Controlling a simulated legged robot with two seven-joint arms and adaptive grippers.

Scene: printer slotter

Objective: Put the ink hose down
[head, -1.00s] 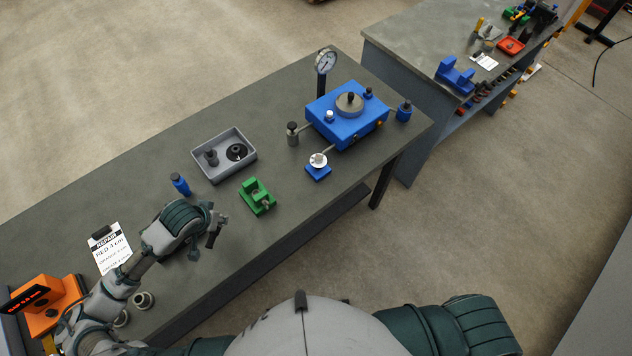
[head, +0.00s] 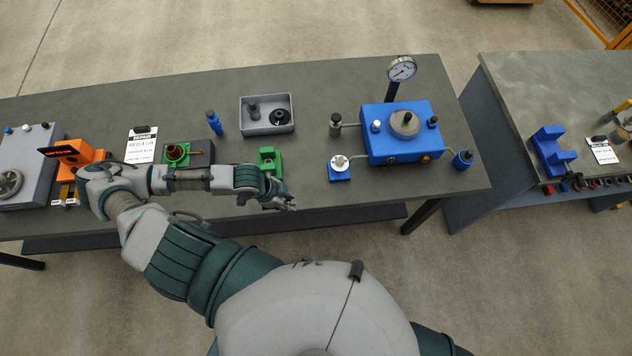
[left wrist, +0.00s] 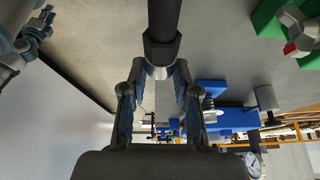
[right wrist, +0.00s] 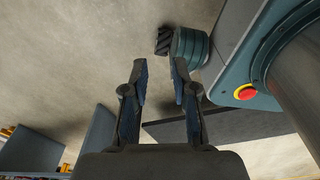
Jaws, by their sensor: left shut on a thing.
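The ink hose (left wrist: 163,18) shows in the left wrist view as a black tube with a dark nut and a pale metal end. My left gripper (left wrist: 160,70) is shut on it at that end, with a fingertip on each side. In the head view my left gripper (head: 287,201) is near the table's front edge, just in front of the green holder (head: 269,160); the hose cannot be made out there. My right gripper (right wrist: 160,72) is open and empty in the right wrist view, with floor beyond it. It is out of the head view.
A grey tray (head: 267,131) with black parts and a blue bottle (head: 214,123) stand behind. The blue unit (head: 400,145) with its gauge (head: 401,69) and a small blue block (head: 340,174) are to the right. A green fixture (head: 188,153) and a repair card (head: 141,146) are left.

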